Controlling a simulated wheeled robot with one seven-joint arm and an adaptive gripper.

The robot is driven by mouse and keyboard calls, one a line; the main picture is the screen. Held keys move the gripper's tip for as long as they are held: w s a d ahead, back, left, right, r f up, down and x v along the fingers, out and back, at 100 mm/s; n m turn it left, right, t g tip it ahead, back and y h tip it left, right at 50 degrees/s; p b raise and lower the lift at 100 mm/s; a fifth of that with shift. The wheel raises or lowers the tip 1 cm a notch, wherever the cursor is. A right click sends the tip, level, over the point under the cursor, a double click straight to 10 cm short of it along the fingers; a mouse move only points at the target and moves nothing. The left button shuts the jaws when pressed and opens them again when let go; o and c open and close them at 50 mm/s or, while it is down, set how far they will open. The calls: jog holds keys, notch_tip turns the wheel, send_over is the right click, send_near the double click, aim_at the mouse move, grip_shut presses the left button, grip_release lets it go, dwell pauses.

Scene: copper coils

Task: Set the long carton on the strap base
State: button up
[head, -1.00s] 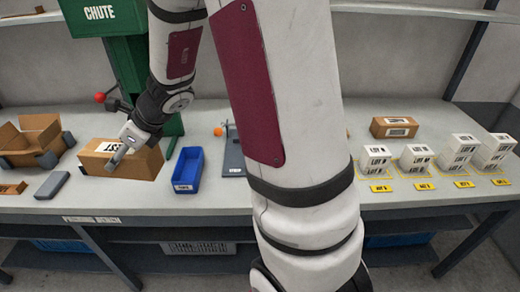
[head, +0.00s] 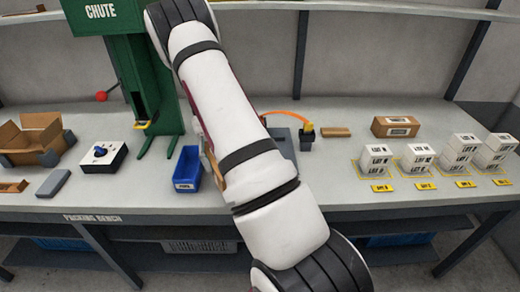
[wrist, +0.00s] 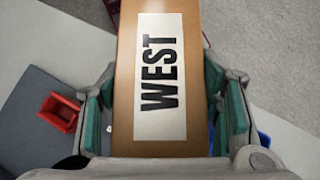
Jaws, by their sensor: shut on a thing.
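The long carton is brown with a white WEST label (wrist: 160,75) and fills the middle of the wrist view. My gripper (wrist: 160,115) is shut on it, with green pads along both sides. In the head view my arm hides the gripper and most of the carton; a brown sliver (head: 217,180) shows at the arm's left edge. The strap base (head: 284,143) is a dark grey plate on the bench, partly behind my arm. A dark plate (wrist: 30,125) at left in the wrist view, with a red box-like piece (wrist: 59,111), appears to be it.
A blue bin (head: 187,169) stands left of my arm. A knobbed box (head: 90,158), an open carton (head: 33,139) and the green chute stand (head: 150,75) are farther left. A black-and-yellow post (head: 307,137) stands beside the base. White box stacks (head: 417,160) are at right.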

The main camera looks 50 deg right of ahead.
jog(key=s+d+r+n+h, duration=0.1)
jog(key=s+d+n+h, duration=0.2)
jog(key=d, duration=0.4)
jog(key=s+d+r+n+h, duration=0.1)
jog(key=s+d+n+h, duration=0.2)
jog(key=s+d+n, duration=0.2)
jog(key=s+d+r+n+t+h, duration=0.1)
jog(key=s+d+r+n+h, duration=0.1)
jog(key=d, duration=0.7)
jog(key=s+n+h, duration=0.1)
jog(key=s+n, duration=0.1)
jog(key=shift+s+d+n, duration=0.15)
jog(key=shift+d+n, duration=0.15)
jog(key=shift+d, duration=0.05)
